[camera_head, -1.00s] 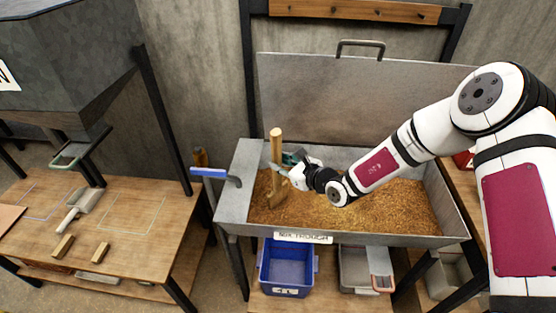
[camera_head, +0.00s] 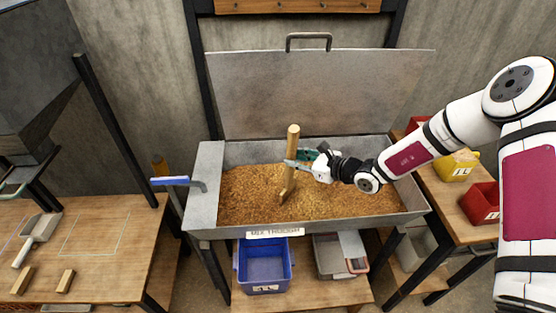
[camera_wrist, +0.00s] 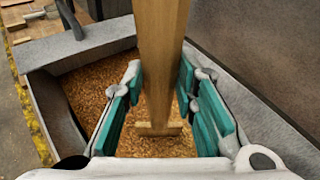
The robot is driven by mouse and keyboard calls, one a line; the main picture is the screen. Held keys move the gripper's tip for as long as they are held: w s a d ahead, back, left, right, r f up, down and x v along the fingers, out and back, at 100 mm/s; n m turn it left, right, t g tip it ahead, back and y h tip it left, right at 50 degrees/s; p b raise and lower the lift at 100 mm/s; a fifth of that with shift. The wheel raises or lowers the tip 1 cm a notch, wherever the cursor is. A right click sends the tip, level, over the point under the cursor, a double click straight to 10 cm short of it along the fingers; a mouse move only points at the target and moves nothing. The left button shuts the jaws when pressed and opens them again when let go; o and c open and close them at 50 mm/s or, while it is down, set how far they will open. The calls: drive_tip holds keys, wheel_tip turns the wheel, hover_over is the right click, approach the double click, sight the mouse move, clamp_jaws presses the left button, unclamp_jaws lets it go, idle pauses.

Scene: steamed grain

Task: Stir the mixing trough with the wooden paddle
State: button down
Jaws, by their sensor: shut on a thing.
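The metal mixing trough (camera_head: 205,190) stands in the middle of the head view, its lid (camera_head: 320,90) raised at the back. Brown grain (camera_head: 350,200) covers its floor. The wooden paddle (camera_head: 291,150) stands nearly upright in the trough, left of its middle, with its lower end at the grain. My gripper (camera_head: 297,163) is shut on the paddle's shaft, reaching in from the right. In the wrist view the shaft (camera_wrist: 160,60) runs between the teal finger pads, and the paddle's crosswise lower end (camera_wrist: 158,130) shows against the grain.
A blue tool handle (camera_head: 170,181) sticks out beside the trough's left end. A blue bin (camera_head: 265,268) and a grey bin (camera_head: 328,258) sit on the shelf below. A wooden table (camera_head: 105,270) with a scoop (camera_head: 38,232) is at left. Yellow (camera_head: 456,167) and red (camera_head: 481,204) bins are at right.

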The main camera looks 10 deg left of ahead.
drive_tip(key=w+d+b, duration=0.3)
drive_tip(key=w+d, duration=0.1)
drive_tip(key=d, duration=0.7)
drive_tip(key=w+d+b, duration=0.3)
drive_tip(key=d, duration=0.8)
drive_tip(key=w+d+b, duration=0.3)
drive_tip(key=w+d, duration=0.1)
drive_tip(key=d, duration=0.7)
wheel_tip(320, 180, up, 22)
drive_tip(key=a+p, duration=0.2)
drive_tip(key=p, duration=0.2)
drive_tip(key=shift+s+r+p, duration=0.25)
drive_tip(key=shift+s+p, duration=0.1)
drive_tip(key=shift+s, duration=0.1)
